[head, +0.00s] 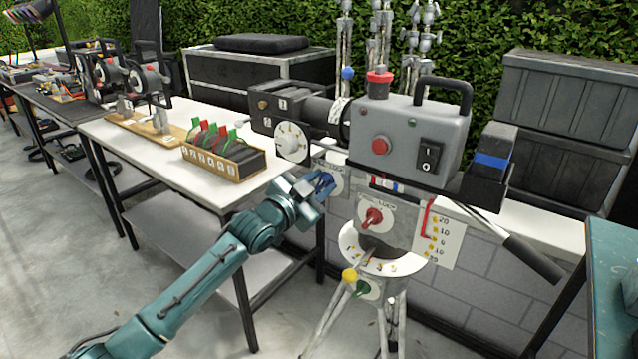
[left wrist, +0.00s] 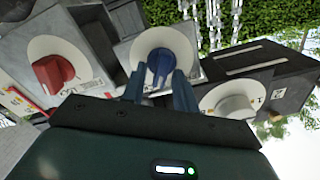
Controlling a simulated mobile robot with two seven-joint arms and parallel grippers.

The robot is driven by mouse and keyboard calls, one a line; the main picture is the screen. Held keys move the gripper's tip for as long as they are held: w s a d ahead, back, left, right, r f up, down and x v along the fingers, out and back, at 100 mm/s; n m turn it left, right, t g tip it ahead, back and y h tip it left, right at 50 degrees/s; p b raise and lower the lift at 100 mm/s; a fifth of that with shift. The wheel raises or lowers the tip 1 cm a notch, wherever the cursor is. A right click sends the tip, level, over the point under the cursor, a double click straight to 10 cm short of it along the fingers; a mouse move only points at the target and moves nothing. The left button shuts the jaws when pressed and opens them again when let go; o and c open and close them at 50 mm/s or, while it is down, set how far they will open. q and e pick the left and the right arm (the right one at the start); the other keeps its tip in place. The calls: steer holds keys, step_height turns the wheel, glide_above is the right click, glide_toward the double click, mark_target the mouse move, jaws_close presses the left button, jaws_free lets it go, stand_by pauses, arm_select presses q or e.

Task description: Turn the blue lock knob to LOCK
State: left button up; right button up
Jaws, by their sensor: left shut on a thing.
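The blue lock knob (left wrist: 161,62) sits on a round white dial on the side of the grey camera rig, clear in the left wrist view. My left gripper (left wrist: 158,82) is shut on the knob, with one finger on each side of its grip. In the head view my left gripper (head: 322,184) reaches the white dial (head: 336,181) from the left and hides most of the knob. The dial's lettering is partly covered, so I cannot tell which mark the knob points at. My right gripper is in neither view.
A red knob (head: 373,217) is right of the blue one, and a white dial knob (head: 291,140) is up and left. The rig stands on a tripod (head: 386,310). A white table (head: 150,160) with a wooden card tray (head: 222,160) is at left.

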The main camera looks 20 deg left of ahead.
arm_select(q)
steer(key=o, duration=0.6)
steer(key=shift+s, duration=0.1)
steer(key=b+v, duration=0.1)
steer(key=v, duration=1.2)
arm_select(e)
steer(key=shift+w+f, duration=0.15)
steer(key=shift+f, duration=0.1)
